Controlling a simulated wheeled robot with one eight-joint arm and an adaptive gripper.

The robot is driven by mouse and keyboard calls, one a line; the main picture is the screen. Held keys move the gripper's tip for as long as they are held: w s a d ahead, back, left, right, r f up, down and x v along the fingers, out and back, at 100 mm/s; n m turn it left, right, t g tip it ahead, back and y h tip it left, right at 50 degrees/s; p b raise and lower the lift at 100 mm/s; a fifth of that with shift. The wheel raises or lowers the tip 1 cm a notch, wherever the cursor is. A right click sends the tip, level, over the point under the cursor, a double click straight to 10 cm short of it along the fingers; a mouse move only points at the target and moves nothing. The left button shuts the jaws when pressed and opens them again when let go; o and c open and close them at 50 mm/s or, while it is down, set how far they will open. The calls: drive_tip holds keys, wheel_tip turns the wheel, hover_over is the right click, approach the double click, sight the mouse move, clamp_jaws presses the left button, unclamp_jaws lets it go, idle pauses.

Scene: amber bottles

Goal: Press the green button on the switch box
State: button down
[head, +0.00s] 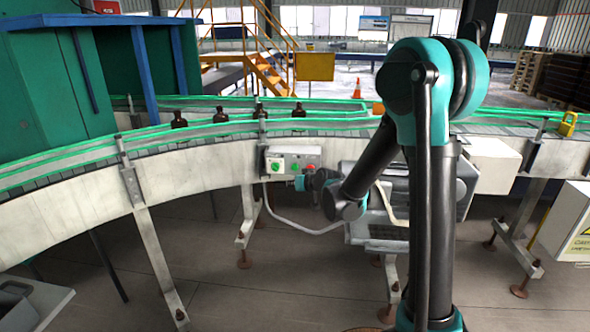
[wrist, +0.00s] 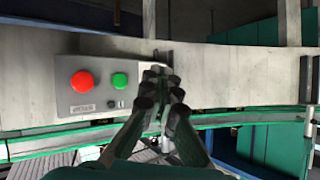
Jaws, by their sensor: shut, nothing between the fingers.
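The grey switch box (head: 292,153) is fixed to the side of the conveyor in the head view. In the wrist view the switch box (wrist: 66,105) is at the left, with a large red button (wrist: 82,82) and a smaller green button (wrist: 119,80). The green button also shows in the head view (head: 295,167). My gripper (wrist: 157,76) is shut and empty. In the wrist view its fingertips appear to the right of the green button, beyond the box's edge. I cannot tell how far they are from the box face.
The pale conveyor side (head: 200,169) runs behind the box, with green rails above. Several dark bottles (head: 179,119) stand on the conveyor. A support leg (head: 249,215) stands below the box. A grey machine housing is behind my arm.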

sight(296, 170)
drive_tip(key=shift+w+d, duration=0.15)
drive_tip(key=shift+w, duration=4.2)
drive_tip(key=shift+w, duration=0.15)
drive_tip(key=shift+w, duration=0.3)
drive_tip(key=shift+w, duration=0.45)
drive_tip(key=shift+s, duration=0.9)
drive_tip(key=s, duration=0.5)
